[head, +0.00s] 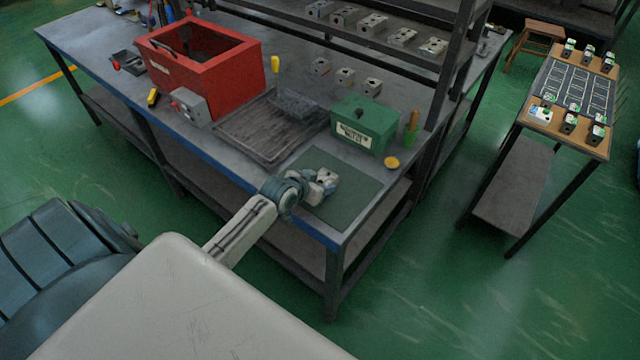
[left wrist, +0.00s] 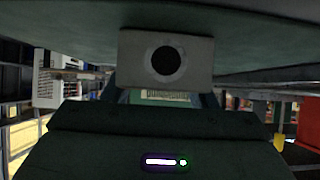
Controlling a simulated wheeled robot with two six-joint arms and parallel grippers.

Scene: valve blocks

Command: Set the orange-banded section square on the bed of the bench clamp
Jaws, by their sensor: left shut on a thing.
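My left gripper (head: 322,184) reaches over the green mat (head: 350,207) at the bench's front right corner. It is shut on a pale grey valve section, which looks small and partly covered by the gripper in the head view. In the left wrist view the section (left wrist: 138,59) shows a flat face with a round dark bore, close to the mat surface (left wrist: 70,35). I cannot tell whether it touches the mat. No orange band shows on the visible faces. I cannot make out the bench clamp in either view. My right gripper is not in view.
A green box (head: 363,124) and a yellow disc (head: 391,162) stand just behind the mat. Several grey blocks sit farther back and on a shelf. A side table (head: 540,120) stands right.

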